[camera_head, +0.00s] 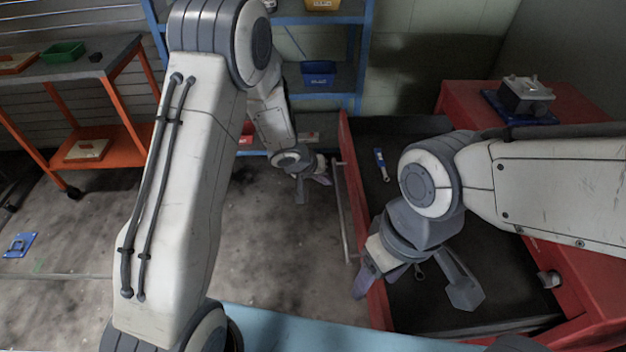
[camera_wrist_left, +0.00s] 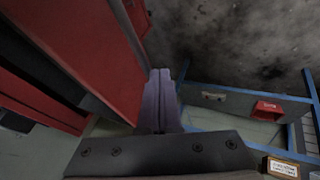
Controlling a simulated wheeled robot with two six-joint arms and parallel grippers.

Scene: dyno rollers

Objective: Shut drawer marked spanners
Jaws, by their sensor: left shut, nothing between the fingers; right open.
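A red cabinet (camera_head: 462,98) stands at the right with a dark-floored drawer (camera_head: 400,140) pulled out toward the left. Its red front carries a long grey bar handle (camera_head: 342,205). No spanners label is readable. My left gripper (camera_head: 316,182) is shut and empty, just left of the drawer front near the handle's far end. In the left wrist view its fingers (camera_wrist_left: 160,95) are together beside the red drawer front (camera_wrist_left: 90,40); I cannot tell whether they touch it. My right gripper (camera_head: 412,288) is open over the near part of the drawer, partly hiding its front edge.
A grey device (camera_head: 525,95) sits on the cabinet top. Blue shelving (camera_head: 358,60) stands behind, an orange cart (camera_head: 115,140) at left. Floor left of the drawer is clear.

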